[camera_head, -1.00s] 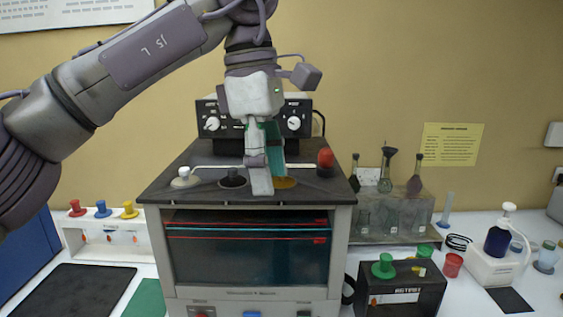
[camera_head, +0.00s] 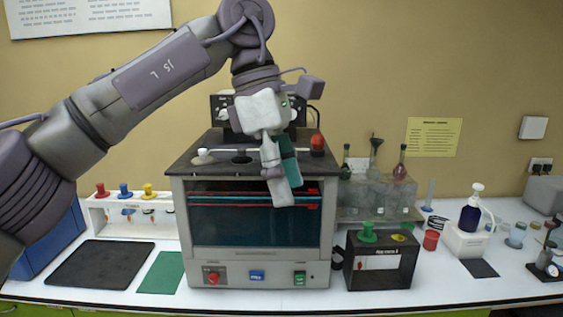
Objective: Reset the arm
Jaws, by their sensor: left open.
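My left arm comes in from the left and reaches over the grey bath machine (camera_head: 256,267). My left gripper (camera_head: 284,190) points down in front of the machine's top front edge, with its fingers apart and nothing between them. The machine's top carries a white knob (camera_head: 203,156), a black-rimmed hole (camera_head: 241,158) and a red knob (camera_head: 317,141). The gripper hides part of the top's right side and of the dark front window. My right gripper is not in view.
A white rack (camera_head: 130,228) with red, blue and yellow caps stands left. A black mat (camera_head: 98,264) and a green mat (camera_head: 161,273) lie before it. A black box (camera_head: 380,262) with a green knob, glassware and a pump bottle (camera_head: 470,215) stand right.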

